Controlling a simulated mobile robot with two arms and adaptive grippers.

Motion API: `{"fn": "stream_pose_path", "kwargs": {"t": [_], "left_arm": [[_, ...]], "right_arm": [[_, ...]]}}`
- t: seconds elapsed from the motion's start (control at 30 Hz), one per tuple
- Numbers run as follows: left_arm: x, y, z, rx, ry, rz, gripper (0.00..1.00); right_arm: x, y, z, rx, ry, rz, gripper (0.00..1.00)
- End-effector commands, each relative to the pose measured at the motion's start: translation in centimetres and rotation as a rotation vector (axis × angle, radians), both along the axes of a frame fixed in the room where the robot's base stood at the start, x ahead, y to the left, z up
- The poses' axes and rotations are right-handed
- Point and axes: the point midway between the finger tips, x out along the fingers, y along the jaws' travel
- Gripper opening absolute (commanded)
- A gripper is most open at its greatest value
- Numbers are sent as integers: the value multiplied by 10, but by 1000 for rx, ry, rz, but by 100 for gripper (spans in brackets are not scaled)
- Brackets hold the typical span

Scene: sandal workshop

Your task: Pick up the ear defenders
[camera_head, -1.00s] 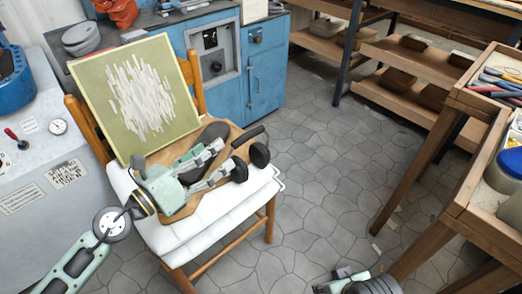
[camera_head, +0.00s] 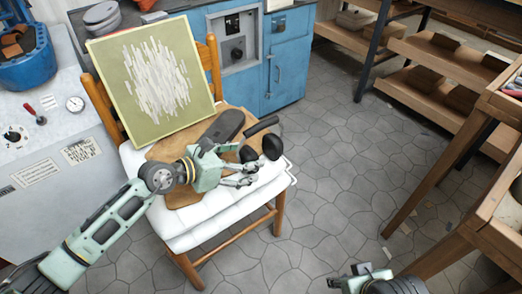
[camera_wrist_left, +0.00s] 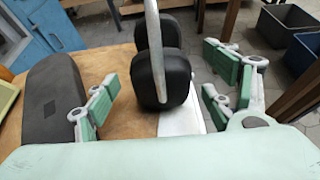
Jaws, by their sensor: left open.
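The ear defenders (camera_head: 272,146) are black, with two rounded cups and a band, and stand at the right edge of a wooden board on a chair. In the left wrist view the cups (camera_wrist_left: 162,78) show between my finger pads, with the pale band rising in front of them. My left gripper (camera_head: 243,166) is open and empty, just left of and in front of the ear defenders. Its fingers (camera_wrist_left: 165,92) are spread on either side, with clear gaps to the cups. My right gripper (camera_head: 358,276) shows only partly at the bottom edge; its jaws cannot be made out.
A dark sole (camera_head: 224,125) lies on the board (camera_head: 172,150), left of the ear defenders. A green-framed panel (camera_head: 150,80) leans on the chair back. The white cushion (camera_head: 190,235) is under the board.

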Motion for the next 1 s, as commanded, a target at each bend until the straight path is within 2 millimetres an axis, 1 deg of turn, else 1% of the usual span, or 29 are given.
{"fn": "stream_pose_path", "kwargs": {"t": [0.23, 0.9, 0.93, 1.0], "left_arm": [[1, -2, 0, 0, 0, 0, 76], [1, -2, 1, -2, -2, 0, 18], [1, -2, 1, -2, -2, 0, 16], [1, -2, 1, -2, -2, 0, 16]], "right_arm": [[0, 0, 0, 0, 0, 0, 40], [0, 0, 0, 0, 0, 0, 40], [0, 0, 0, 0, 0, 0, 40], [0, 0, 0, 0, 0, 0, 40]]}}
